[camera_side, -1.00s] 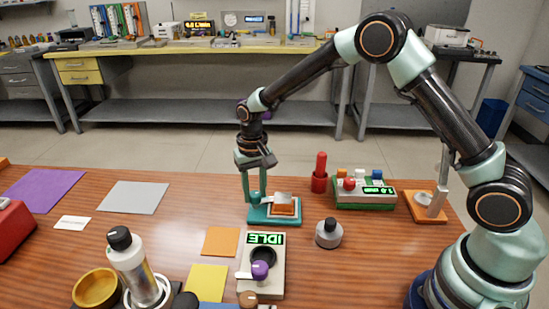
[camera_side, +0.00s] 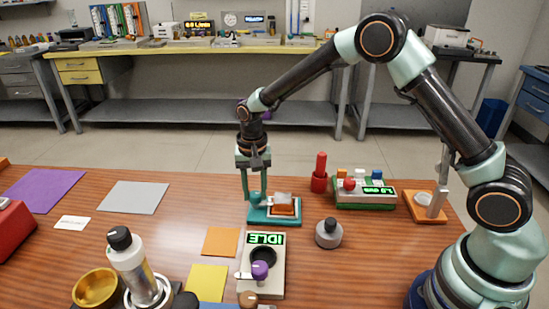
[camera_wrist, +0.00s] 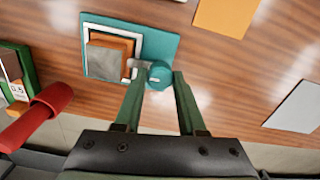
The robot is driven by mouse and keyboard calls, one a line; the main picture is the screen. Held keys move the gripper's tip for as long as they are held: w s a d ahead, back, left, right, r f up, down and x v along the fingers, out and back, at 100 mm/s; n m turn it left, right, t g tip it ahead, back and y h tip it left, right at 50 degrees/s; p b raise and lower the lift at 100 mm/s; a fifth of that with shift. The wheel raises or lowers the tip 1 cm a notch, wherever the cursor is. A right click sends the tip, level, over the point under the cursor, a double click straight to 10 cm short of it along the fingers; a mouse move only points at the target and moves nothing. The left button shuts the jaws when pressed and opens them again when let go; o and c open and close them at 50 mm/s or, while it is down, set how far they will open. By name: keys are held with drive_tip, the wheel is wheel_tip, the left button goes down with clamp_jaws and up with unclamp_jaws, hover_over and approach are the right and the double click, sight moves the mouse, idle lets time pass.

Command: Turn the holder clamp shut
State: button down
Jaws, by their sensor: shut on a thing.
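The holder (camera_side: 290,219) is a teal plate on the table with an orange block (camera_side: 284,205) in a white frame on it. The clamp is a round teal knob (camera_wrist: 160,75) with a short grey arm (camera_wrist: 138,68) pointing left toward the block. My gripper (camera_side: 254,197) points down over the holder's left end. In the wrist view my gripper (camera_wrist: 158,80) has its fingers on either side of the knob, shut on it.
A grey knob-topped weight (camera_side: 329,234) and the IDLE device (camera_side: 270,285) are in front. An orange mat (camera_side: 221,241) lies nearby. The table at left is partly clear.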

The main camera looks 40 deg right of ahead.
sight(255, 193)
drive_tip(key=shift+r, duration=0.1)
drive_tip(key=c, duration=0.5)
unclamp_jaws()
wheel_tip(255, 193, up, 12)
